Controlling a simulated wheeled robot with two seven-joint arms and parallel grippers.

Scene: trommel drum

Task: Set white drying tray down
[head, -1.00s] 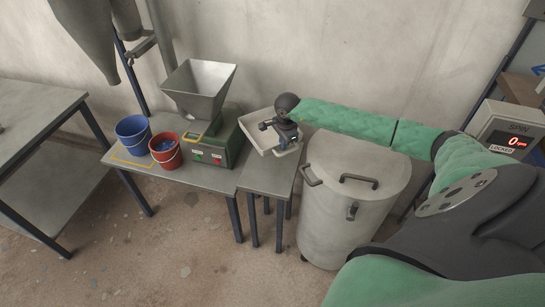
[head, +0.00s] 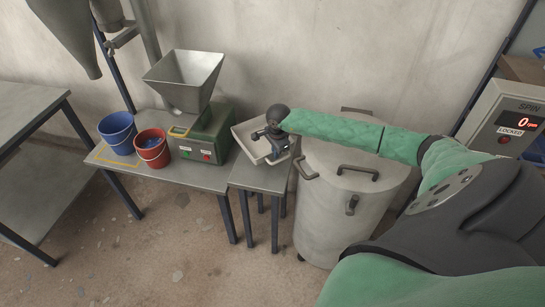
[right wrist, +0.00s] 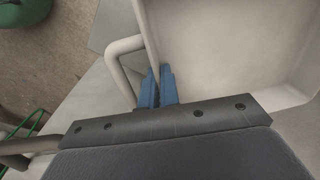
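The white drying tray (head: 243,134) is a shallow, light-coloured tray over the small grey side table (head: 245,178), between the green machine and the drum. In the head view I cannot tell whether its underside touches the tabletop. My right gripper (head: 262,134) is at the tray's right side and hides part of it. In the right wrist view the blue fingers (right wrist: 158,88) are close together at the wall of the tray (right wrist: 225,45), beside a bent handle (right wrist: 122,47), and appear shut on it. My left gripper is not in view.
A lidded grey drum (head: 345,205) with handles stands right of the side table, under my right forearm. A green machine with a hopper (head: 185,80), a red bucket (head: 152,150) and a blue bucket (head: 118,133) stand on the bench to the left. A control box (head: 508,118) reads 0.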

